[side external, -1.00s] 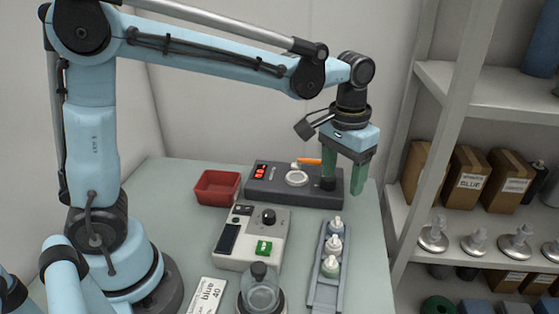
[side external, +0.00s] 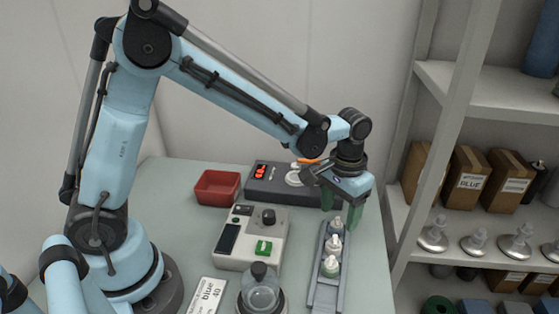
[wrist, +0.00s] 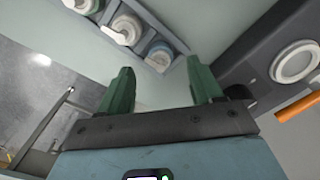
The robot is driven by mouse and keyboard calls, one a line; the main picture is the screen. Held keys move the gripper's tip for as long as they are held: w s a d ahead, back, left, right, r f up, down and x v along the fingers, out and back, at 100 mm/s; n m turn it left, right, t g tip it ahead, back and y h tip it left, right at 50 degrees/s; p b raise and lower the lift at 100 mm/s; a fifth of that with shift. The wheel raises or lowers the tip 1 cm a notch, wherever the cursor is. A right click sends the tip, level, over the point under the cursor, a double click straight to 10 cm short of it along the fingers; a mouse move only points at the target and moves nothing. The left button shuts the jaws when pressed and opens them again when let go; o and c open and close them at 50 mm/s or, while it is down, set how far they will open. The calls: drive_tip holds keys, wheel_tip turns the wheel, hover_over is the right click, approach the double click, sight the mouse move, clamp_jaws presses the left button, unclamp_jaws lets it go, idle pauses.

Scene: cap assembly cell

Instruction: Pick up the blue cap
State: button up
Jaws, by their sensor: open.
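The blue cap (side external: 337,224) sits at the far end of a narrow grey rack (side external: 314,300), beyond a cap with a reddish band (side external: 334,246) and a green cap (side external: 330,268). In the wrist view the blue cap (wrist: 160,55) shows at the rack's end, between and beyond the tips of my fingers. My gripper (side external: 341,212) is open with its green fingers pointing down, close to the far end of the rack. It also shows open and empty in the wrist view (wrist: 160,72). Its exact height over the cap is hard to tell.
A dark device (side external: 275,185) with a red display and round pad stands behind the rack. A red bin (side external: 217,187), a pale control box (side external: 250,250) and a glass jar (side external: 260,292) stand to the left. Shelves (side external: 480,95) are at right.

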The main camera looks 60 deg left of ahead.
sight(338, 218)
drive_tip(key=shift+f, duration=1.5)
drive_tip(key=c, duration=0.8)
